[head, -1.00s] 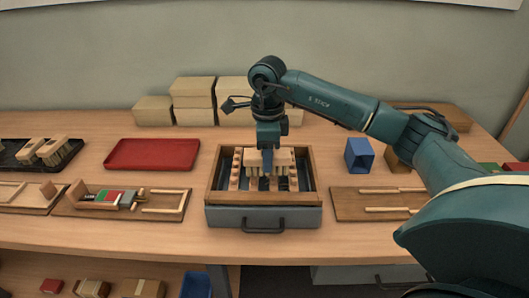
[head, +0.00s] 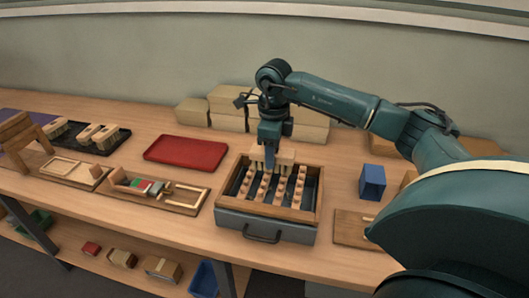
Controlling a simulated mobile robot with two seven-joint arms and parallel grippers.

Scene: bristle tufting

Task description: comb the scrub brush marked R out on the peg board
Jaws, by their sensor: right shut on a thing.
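The peg board (head: 289,212) is a wooden-framed box with rows of pegs and a grey drawer front, in the middle of the bench. My right gripper (head: 271,155) is shut on a pale wooden scrub brush (head: 286,158) over the back part of the board. The brush's bristles point down at the far ends of the peg rows; I cannot tell how deep they reach. No R mark is readable on it. My left gripper is not in view.
A red tray (head: 186,152) lies left of the board. A black tray (head: 78,136) with brushes stands farther left. A wooden fixture (head: 186,203) sits front left, a blue container (head: 372,182) at right. Cardboard boxes (head: 228,104) stand behind.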

